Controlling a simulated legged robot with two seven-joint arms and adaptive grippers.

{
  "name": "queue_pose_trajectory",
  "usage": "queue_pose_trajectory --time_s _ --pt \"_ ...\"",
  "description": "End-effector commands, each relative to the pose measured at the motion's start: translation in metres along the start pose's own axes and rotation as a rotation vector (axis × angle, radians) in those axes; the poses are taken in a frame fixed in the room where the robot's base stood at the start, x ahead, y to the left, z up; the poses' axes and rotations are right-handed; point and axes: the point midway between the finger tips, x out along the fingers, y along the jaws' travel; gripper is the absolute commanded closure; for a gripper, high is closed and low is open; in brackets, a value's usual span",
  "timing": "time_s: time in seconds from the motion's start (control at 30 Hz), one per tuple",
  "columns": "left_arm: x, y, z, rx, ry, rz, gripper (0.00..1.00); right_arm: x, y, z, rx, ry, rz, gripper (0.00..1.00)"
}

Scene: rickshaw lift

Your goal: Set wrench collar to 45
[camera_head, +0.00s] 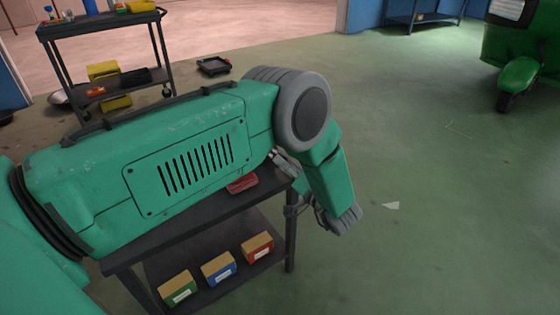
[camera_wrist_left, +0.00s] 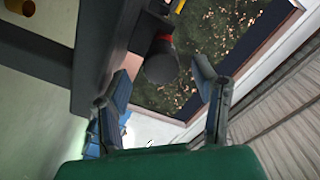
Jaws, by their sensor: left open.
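My left arm crosses the head view and bends down past the end of a dark bench (camera_head: 190,232). My left gripper (camera_head: 304,207) is partly hidden there, beside the bench's right end. In the left wrist view, its two blue-padded fingers (camera_wrist_left: 163,88) stand apart with nothing between their tips. A dark rounded piece with a red band (camera_wrist_left: 162,62) shows just beyond the fingers; I cannot tell whether it is the wrench's collar. A grey metal piece (camera_head: 285,161) shows at the bench's end, partly behind my arm. No scale or number is readable. My right gripper is out of view.
A red item (camera_head: 242,183) lies on the bench top. Green, blue and red labelled boxes (camera_head: 219,269) sit on its lower shelf. A tool cart (camera_head: 104,80) stands behind on the left and a green rickshaw (camera_head: 522,72) at the right. Floor to the right is mostly clear.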

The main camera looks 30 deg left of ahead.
Motion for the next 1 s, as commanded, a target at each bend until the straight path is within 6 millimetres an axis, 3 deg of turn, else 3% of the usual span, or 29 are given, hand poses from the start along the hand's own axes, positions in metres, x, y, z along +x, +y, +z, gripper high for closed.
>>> queue_pose_trajectory --time_s 0.2,0.4,1.0 --pt "-0.047 0.001 0.0 0.0 0.002 0.002 0.46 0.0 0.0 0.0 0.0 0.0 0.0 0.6" --pt "-0.073 0.002 0.0 0.001 0.0 0.001 0.46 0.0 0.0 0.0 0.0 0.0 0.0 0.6" --pt "-0.079 0.001 0.0 0.001 0.0 0.0 0.46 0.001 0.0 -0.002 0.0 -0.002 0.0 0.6"
